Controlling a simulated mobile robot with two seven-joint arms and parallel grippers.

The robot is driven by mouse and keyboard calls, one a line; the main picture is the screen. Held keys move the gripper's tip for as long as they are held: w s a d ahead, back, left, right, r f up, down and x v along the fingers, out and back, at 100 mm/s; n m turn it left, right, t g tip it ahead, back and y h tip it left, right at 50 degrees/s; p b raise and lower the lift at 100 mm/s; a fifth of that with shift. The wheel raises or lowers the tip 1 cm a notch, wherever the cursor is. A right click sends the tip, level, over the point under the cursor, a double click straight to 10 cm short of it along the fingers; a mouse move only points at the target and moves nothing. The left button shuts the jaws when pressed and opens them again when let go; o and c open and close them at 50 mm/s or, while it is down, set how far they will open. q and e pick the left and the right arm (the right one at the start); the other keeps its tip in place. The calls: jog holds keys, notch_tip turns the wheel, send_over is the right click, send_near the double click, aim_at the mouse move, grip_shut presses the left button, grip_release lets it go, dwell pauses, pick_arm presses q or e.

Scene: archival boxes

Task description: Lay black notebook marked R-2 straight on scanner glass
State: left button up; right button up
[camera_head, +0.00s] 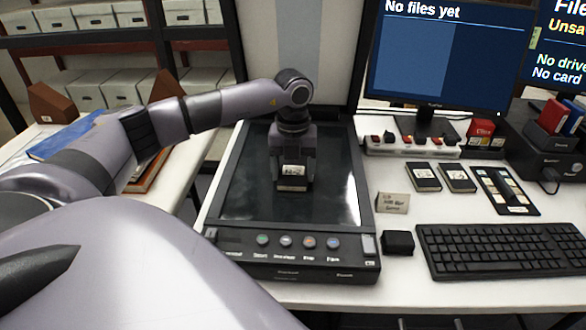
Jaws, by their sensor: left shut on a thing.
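A small black notebook (291,186) with a white label is at the middle of the scanner glass (250,190). The label's print is too small to read surely. My left gripper (292,165) points down from above and is shut on this notebook, hiding its far part. The notebook looks roughly square to the glass. I cannot tell whether it touches the glass or is held just above it. My right gripper is not in view.
Two small black labelled notebooks (424,177) lie right of the scanner, near a small card sign (393,203), a black strip (505,191) and a keyboard (500,253). A monitor (440,60) stands behind. The glass around the held notebook is clear.

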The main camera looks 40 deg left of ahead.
aim_at(293, 174)
pick_arm(q)
jog(key=o, duration=1.1)
jog(key=shift+f, duration=0.15)
jog(key=shift+r, duration=0.25)
notch_tip(293, 174, up, 12)
jog(key=shift+f+p, duration=0.1)
jog(key=shift+p, duration=0.25)
